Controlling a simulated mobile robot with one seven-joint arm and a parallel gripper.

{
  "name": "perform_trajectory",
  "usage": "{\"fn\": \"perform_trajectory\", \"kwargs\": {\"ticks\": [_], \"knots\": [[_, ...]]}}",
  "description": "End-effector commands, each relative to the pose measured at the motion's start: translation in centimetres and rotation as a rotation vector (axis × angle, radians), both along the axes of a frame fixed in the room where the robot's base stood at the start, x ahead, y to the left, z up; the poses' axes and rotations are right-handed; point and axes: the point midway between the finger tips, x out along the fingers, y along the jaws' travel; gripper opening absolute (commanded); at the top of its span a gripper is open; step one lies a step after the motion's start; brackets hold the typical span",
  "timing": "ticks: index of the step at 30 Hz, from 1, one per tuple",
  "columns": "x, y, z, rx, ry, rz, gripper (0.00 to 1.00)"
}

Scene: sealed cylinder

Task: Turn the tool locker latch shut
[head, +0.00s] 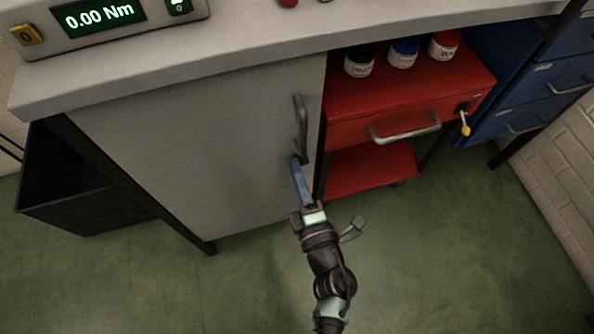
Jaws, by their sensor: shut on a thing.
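The tool locker (190,150) is the grey cabinet under the bench, with its flat door closed flush as far as I can see. A dark upright pull handle (300,122) sits near the door's right edge. Just below it is the latch, a blue lever (301,181). The lever slants down and slightly right from its upper end. My gripper (311,211) comes up from below and is shut on the lever's lower end. The jaws cover that end, and the latch's pivot and catch are hard to make out.
A red drawer cart (365,133) with several jars stands right of the locker, with a blue drawer cabinet (530,100) beyond. A dark open bin (75,195) is at left. A torque display (98,14) stands on the bench top (210,60). The green floor (450,270) in front is clear.

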Motion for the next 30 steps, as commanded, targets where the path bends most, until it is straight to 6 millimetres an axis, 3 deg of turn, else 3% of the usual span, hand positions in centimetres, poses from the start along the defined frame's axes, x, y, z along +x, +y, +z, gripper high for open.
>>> {"fn": "perform_trajectory", "kwargs": {"ticks": [11, 12, 17, 26, 30], "knots": [[0.0, 0.0, 0.0, -0.010, -0.002, 0.000, 0.00], [0.0, 0.0, 0.0, -0.010, -0.002, 0.000, 0.17], [0.0, 0.0, 0.0, -0.009, -0.002, 0.000, 0.45], [-0.1, -0.1, 0.0, -0.007, -0.001, 0.000, 0.45], [-1.3, -0.4, 0.0, -0.008, 0.001, -0.001, 0.45]]}}
